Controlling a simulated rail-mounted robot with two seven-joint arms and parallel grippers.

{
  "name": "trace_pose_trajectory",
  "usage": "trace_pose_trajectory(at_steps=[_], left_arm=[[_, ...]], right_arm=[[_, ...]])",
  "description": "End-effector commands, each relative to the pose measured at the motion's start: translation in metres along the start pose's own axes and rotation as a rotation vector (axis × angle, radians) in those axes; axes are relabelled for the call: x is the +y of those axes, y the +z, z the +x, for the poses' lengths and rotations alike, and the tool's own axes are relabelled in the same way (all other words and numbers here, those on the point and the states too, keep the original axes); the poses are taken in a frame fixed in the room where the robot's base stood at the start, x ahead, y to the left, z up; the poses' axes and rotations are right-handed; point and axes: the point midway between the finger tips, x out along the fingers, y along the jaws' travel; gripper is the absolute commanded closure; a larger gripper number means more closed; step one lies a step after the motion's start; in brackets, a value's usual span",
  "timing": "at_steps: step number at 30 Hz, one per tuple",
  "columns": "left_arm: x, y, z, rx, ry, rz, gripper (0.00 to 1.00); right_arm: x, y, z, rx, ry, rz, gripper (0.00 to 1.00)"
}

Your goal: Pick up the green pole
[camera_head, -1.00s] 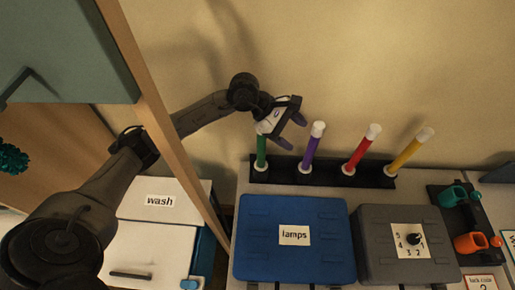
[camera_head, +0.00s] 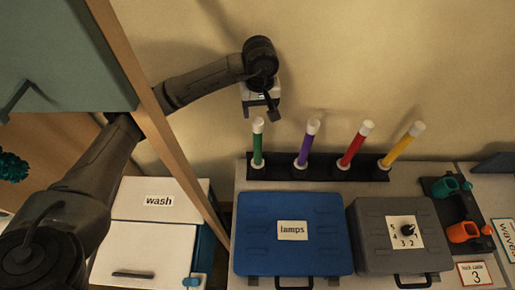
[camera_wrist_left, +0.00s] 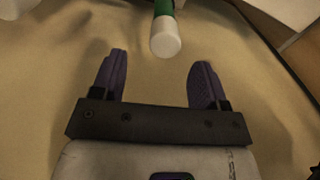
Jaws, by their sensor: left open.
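The green pole (camera_head: 258,145) stands upright at the left end of a black rack (camera_head: 320,172), with a white cap on top and a white collar at its foot. In the left wrist view the green pole (camera_wrist_left: 164,28) shows its white cap ahead of the fingers, a little beyond their tips and roughly between them. My left gripper (camera_head: 262,108) is open and empty, just above and behind the pole's cap; its two dark purple fingers show apart in the left wrist view (camera_wrist_left: 153,65). My right gripper is not in view.
Purple (camera_head: 308,143), red (camera_head: 355,145) and yellow (camera_head: 402,146) poles stand in the same rack. A blue lamps case (camera_head: 291,262) and a grey case (camera_head: 375,255) lie in front. A wooden post (camera_head: 160,125) rises at left beside my arm.

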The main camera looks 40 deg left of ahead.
Motion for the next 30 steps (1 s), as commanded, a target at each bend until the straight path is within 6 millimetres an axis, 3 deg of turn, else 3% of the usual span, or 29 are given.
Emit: trace_pose_trajectory(at_steps=[6, 14, 22, 30], left_arm=[[0.000, 0.000, 0.025, -0.001, 0.000, -0.002, 0.32], [-0.002, 0.001, 0.038, -0.003, 0.000, -0.001, 0.32], [-0.006, 0.003, 0.072, -0.003, 0.000, -0.003, 0.32], [-0.006, 0.003, 0.083, 0.000, 0.002, -0.001, 0.32]], right_arm=[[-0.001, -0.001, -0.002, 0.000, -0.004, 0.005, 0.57], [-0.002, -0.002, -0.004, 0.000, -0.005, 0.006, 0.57], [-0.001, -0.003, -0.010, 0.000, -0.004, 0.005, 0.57], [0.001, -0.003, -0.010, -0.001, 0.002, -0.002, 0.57]])
